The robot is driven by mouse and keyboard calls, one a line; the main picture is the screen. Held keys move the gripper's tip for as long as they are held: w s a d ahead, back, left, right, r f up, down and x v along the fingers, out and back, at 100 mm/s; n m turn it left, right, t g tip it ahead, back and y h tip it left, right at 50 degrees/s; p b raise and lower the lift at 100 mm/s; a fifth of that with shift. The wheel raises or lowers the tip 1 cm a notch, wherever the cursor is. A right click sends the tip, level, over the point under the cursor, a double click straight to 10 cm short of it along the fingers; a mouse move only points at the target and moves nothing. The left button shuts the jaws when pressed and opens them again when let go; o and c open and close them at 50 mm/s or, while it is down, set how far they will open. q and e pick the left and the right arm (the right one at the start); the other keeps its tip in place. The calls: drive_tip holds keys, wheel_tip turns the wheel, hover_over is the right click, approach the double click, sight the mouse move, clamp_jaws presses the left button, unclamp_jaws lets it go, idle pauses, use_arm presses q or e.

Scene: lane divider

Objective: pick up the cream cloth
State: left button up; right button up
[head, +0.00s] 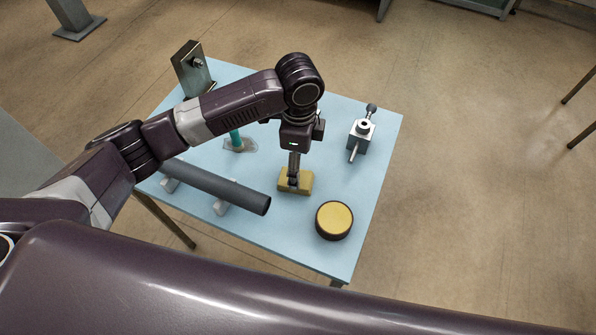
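No plainly cream cloth shows in the head view. A flat, crumpled-looking greyish-beige patch (246,147) lies on the light blue table (375,150), beside the foot of a teal upright piece and partly behind my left arm; I cannot tell whether it is cloth. A mustard-yellow rectangular piece (302,188), block or folded cloth, lies near the table's middle. My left gripper (293,182) points down over this yellow piece, its fingertips at or against its top. Whether the fingers are open or closed on it cannot be made out. My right gripper is out of view.
A dark grey pipe (225,188) rests on light supports left of the yellow piece. A round yellow-topped tin (334,219) stands front right, a metal fixture with a dark knob (361,135) back right. An upright metal bracket (191,69) stands at the back left corner.

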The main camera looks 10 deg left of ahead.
use_arm(q)
drive_tip(key=f, duration=0.1)
drive_tip(key=f+p, duration=0.1)
drive_tip(key=f, duration=0.1)
drive_tip(key=shift+s+a, duration=0.15)
drive_tip(key=shift+a, duration=0.2)
drive_tip(key=shift+w+f, duration=0.2)
drive_tip(key=shift+f, duration=1.3)
drive_tip(key=c, duration=1.2)
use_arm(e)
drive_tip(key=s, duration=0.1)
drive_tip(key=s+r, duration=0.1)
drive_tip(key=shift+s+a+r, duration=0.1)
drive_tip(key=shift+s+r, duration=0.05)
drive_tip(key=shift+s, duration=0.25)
use_arm(q)
drive_tip(key=shift+r, duration=0.1)
